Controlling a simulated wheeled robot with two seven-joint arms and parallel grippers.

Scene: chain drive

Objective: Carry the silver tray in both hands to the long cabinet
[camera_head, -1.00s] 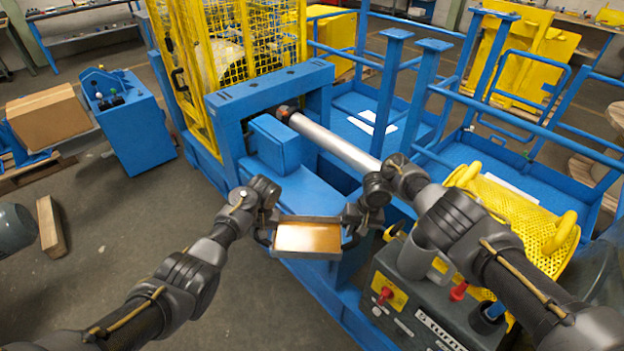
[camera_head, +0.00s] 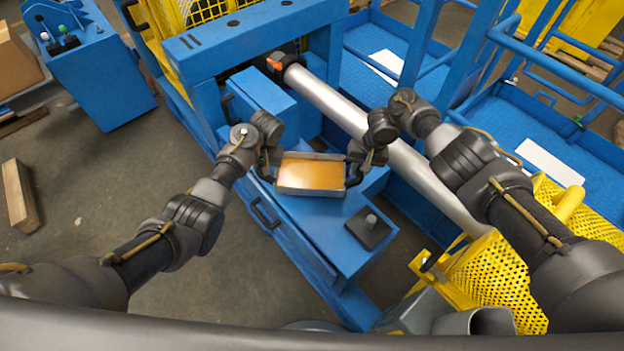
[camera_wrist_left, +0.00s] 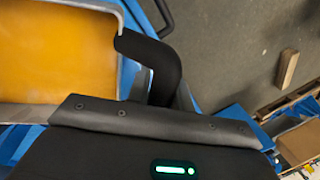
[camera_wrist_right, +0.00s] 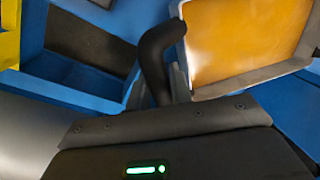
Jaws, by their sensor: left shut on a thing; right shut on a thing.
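The silver tray (camera_head: 310,190) has a thin metal rim, an orange-yellow inside and a black handle at each end. It is empty and looks about level, over the blue bench-like body (camera_head: 322,238), with a gap I cannot judge. My left gripper (camera_head: 268,164) is shut on its left handle, which also shows in the left wrist view (camera_wrist_left: 155,60). My right gripper (camera_head: 356,168) is shut on its right handle, which also shows in the right wrist view (camera_wrist_right: 158,60). The fingertips are mostly hidden. I cannot tell whether the blue body is the long cabinet.
A thick silver cylinder (camera_head: 345,110) runs diagonally behind the tray. A dark plate with a knob (camera_head: 371,228) sits on the blue surface. Yellow perforated guarding (camera_head: 490,275) is at lower right. A wooden block (camera_head: 18,195) lies on the open floor at left.

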